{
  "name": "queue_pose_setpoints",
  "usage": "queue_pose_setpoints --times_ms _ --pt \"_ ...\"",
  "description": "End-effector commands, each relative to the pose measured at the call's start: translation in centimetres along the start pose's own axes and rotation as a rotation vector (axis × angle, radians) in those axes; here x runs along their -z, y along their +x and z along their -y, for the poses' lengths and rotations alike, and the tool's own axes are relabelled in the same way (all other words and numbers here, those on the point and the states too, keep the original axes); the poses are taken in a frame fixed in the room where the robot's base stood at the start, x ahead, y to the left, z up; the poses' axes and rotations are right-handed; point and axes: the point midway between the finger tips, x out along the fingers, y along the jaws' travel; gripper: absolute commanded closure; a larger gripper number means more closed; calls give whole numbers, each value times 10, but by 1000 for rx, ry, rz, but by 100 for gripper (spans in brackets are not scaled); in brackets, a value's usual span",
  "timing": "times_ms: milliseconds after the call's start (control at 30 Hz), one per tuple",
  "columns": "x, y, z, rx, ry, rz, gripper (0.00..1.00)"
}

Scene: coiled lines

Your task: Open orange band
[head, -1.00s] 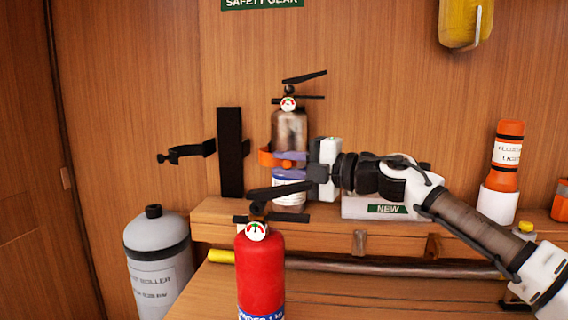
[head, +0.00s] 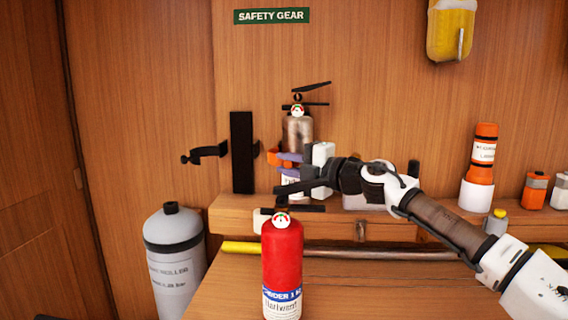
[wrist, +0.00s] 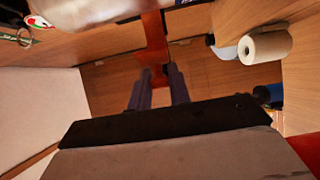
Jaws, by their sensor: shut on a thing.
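The orange band (head: 273,156) is at the left side of a dull brown-grey extinguisher (head: 297,130) standing upright by the wall. In the wrist view the orange band (wrist: 154,32) runs down to my fingertips. In the wrist view my gripper (wrist: 160,76) is shut on the orange band's near end. The fingers and a white block-shaped part hide some of the extinguisher. Whether the band still closes around the bottle I cannot tell.
A red extinguisher (head: 282,262) stands in front, below my gripper. A black wall plate (head: 242,152) and an open black clamp (head: 205,151) are to the left. A grey cylinder (head: 174,246) stands at lower left. An orange flare canister (head: 483,152) is on the right.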

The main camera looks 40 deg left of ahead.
Motion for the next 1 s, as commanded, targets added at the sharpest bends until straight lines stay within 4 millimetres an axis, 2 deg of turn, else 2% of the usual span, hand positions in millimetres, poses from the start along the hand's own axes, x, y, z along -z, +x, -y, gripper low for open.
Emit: queue_pose_setpoints --times_ms 367,400,500,533,833,1000 --pt "0 1 -1 -2 -2 3 100" --pt "-1 1 -1 -2 -2 3 76" --pt "0 1 -1 -1 -2 3 63" --pt "0 1 -1 -1 -2 2 61" --pt "-1 -2 0 0 -1 3 61" --pt "-2 -23 1 -1 -1 6 61"
